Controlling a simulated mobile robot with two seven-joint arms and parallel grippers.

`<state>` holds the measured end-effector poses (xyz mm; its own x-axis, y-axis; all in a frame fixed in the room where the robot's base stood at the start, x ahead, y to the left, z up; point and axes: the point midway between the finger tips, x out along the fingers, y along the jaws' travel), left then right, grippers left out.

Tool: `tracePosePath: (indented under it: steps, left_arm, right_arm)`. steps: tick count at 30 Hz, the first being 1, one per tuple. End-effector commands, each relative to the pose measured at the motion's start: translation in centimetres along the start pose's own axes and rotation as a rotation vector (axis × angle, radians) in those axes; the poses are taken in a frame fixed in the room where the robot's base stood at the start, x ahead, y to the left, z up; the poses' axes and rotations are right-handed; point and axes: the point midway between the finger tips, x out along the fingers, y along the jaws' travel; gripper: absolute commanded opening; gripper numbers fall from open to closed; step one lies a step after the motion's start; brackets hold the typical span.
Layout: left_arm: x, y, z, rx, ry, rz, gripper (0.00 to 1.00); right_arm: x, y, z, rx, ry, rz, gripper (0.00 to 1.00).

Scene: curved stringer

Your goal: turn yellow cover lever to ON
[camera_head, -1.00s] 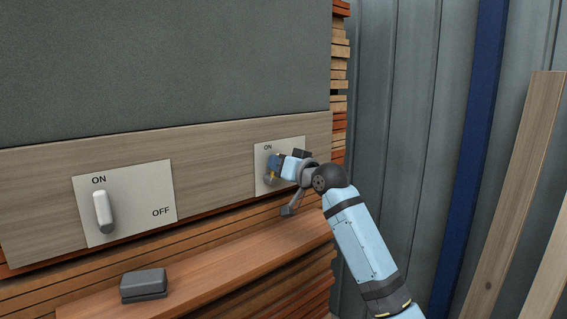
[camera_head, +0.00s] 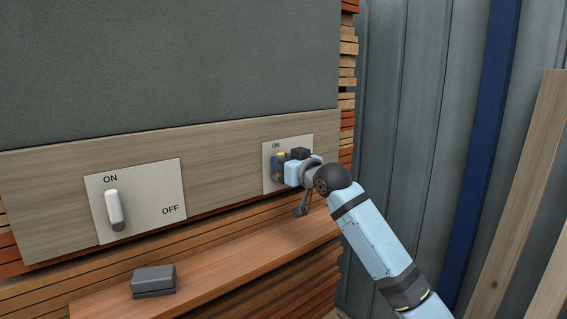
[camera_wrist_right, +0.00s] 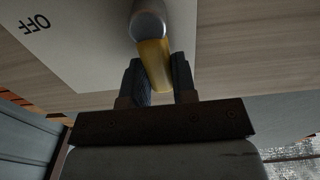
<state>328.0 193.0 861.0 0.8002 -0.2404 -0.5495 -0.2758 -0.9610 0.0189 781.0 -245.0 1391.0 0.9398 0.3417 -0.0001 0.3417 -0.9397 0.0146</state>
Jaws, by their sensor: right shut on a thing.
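The yellow cover lever (camera_wrist_right: 154,62) shows in the right wrist view as a yellow bar on a round grey end (camera_wrist_right: 149,24). Its yellow part lies between the two dark fingers of my right gripper (camera_wrist_right: 157,80), which is shut on it. In the head view my right gripper (camera_head: 279,166) is at the right-hand switch plate (camera_head: 302,145), just under its ON label, with a bit of yellow at the fingers. The lever looks about upright there, but the gripper hides most of it. My left gripper is not in view.
A second plate (camera_head: 155,185) on the left has a white lever (camera_head: 114,209) standing upright by its ON label. A dark grey block (camera_head: 153,280) lies on the wooden ledge (camera_head: 225,270) below. Planks (camera_head: 520,190) lean on the metal wall at the right.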

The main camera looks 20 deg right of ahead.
Motion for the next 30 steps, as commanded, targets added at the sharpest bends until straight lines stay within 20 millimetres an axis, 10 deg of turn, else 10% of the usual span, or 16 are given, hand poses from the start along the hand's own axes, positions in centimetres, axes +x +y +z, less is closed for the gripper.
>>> tracePosePath:
  steps: [4,5,8,20,30]
  left_arm:
    - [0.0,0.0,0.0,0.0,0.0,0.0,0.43]
    - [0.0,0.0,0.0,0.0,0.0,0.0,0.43]
    - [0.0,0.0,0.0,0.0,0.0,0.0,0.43]
    - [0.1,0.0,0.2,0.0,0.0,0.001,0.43]
    - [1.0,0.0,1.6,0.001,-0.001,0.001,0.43]
  right_arm:
    - [0.0,0.0,-0.1,-0.004,0.002,0.001,0.0]
    - [0.0,0.0,-0.1,-0.004,0.002,0.001,0.28]
    - [0.0,0.0,-0.1,-0.003,0.002,0.001,0.51]
    - [-0.8,0.1,0.1,-0.002,0.001,0.001,0.51]
    - [-7.8,0.0,0.3,-0.004,0.001,0.001,0.51]
